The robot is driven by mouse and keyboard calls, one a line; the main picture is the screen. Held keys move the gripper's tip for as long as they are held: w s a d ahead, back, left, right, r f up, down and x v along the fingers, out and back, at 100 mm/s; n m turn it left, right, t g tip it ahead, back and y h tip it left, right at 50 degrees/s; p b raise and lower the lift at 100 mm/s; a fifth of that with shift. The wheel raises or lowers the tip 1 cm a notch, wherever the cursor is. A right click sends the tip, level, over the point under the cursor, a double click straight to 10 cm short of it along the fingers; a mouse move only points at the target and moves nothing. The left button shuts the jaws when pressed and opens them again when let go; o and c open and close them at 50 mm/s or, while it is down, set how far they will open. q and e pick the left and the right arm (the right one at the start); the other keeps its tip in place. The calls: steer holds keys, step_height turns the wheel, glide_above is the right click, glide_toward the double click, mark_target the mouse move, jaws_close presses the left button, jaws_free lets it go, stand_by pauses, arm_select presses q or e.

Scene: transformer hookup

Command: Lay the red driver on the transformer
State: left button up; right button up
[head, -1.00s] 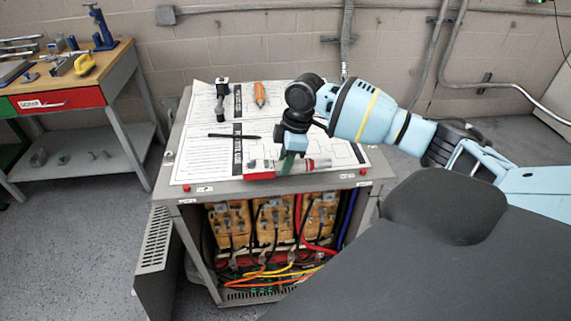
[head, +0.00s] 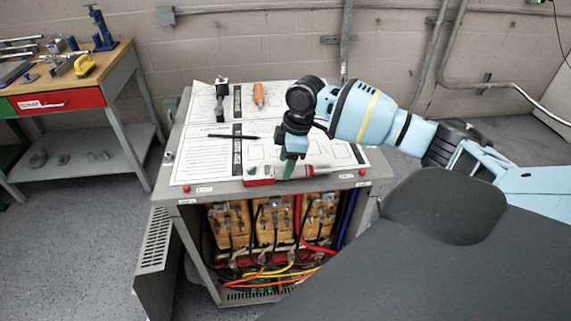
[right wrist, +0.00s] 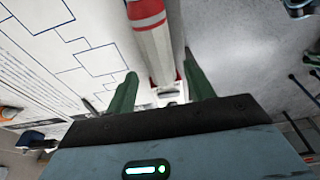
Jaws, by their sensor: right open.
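The red driver (head: 259,175), red with a grey-white section and a red end, lies along the front edge of the transformer (head: 222,189), on its top. My right gripper (head: 289,170) points down over the driver's middle. In the right wrist view, its green fingers (right wrist: 160,92) are open, one on each side of the driver (right wrist: 152,40). Whether a finger touches the driver cannot be told. The fingers hide part of the driver in the head view. My left gripper is not in view.
Printed sheets (head: 205,158) cover the transformer top. A black pen (head: 233,136), an orange-handled tool (head: 259,94) and a black-and-grey tool (head: 221,98) lie on them. The front is open, showing wiring (head: 275,270). A workbench (head: 118,55) with tools stands at the left.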

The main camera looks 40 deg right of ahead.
steer(key=v, duration=1)
steer(key=shift+r+p, duration=0.25)
steer(key=shift+p, duration=0.1)
